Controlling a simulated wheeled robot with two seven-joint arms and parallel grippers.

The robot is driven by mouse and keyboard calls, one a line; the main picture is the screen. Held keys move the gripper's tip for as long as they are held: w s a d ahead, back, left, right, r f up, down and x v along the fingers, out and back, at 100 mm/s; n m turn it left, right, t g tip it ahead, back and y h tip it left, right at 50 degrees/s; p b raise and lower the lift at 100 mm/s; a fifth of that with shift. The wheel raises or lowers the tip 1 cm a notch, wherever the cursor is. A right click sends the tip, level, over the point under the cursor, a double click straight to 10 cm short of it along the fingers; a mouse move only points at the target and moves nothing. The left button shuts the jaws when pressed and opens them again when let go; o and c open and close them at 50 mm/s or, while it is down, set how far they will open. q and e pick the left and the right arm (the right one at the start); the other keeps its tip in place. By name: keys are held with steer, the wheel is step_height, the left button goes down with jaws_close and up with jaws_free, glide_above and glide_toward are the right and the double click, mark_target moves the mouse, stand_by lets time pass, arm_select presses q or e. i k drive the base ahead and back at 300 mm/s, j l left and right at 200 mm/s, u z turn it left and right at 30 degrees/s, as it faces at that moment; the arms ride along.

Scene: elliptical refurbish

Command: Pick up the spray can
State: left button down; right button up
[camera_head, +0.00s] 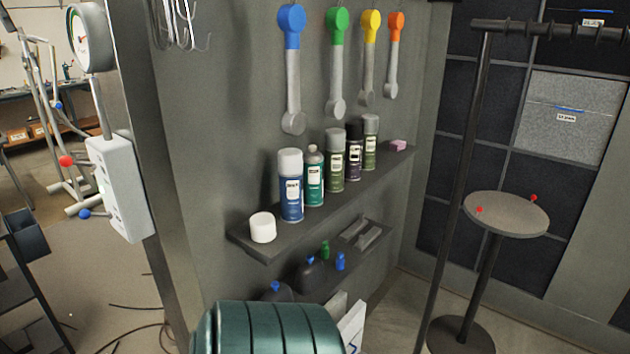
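Several spray cans stand upright in a row on the upper wall shelf (265,240). Nearest is a blue can with a white cap (291,190). Behind it come a teal can (315,180), an olive can with a grey cap (335,162), a dark purple can with a black cap (354,155) and an olive-green can (370,145). The frames do not show which one the task means. Neither of my grippers is in view.
A white tub (263,228) sits at the shelf's near end and a pink block (398,146) at its far end. Coloured wrenches hang above. A lower shelf (375,238) holds small bottles. A green ribbed cylinder (270,328) stands in front; a round stand (507,214) is at right.

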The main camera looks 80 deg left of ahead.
mark_target(312, 163)
steer(key=u, duration=2.4)
